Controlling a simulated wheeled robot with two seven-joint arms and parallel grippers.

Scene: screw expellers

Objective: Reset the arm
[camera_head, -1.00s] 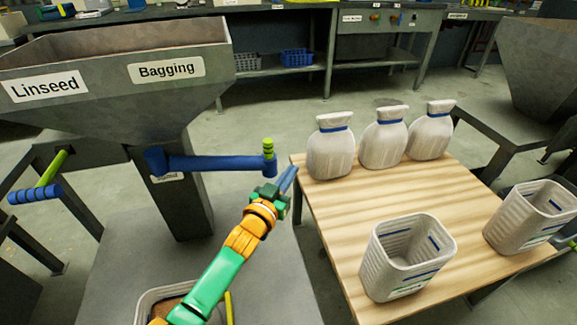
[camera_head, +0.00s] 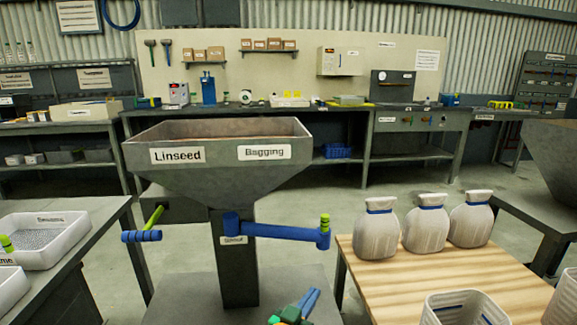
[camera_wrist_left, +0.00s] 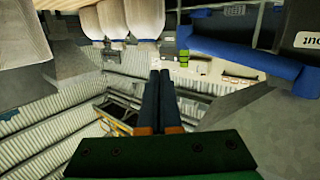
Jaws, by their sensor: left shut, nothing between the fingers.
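My left gripper (camera_head: 310,300) shows at the bottom middle of the head view, with blue fingers and a green body. Its fingers (camera_wrist_left: 164,98) lie together in the left wrist view, shut with nothing between them. It is below and apart from the blue crank handle (camera_head: 280,232) with its green knob (camera_head: 325,222), on the hopper's post. The blue handle also shows at the top right of the left wrist view (camera_wrist_left: 230,50). Most of my left arm is below the head view's edge. My right gripper is not in view.
A grey hopper (camera_head: 218,180) labelled Linseed and Bagging stands in the middle. Right of it, a wooden table (camera_head: 410,290) holds several white sacks (camera_head: 427,230) and an open white container (camera_head: 462,308). A white tray (camera_head: 45,238) sits on the left bench. Open floor lies behind.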

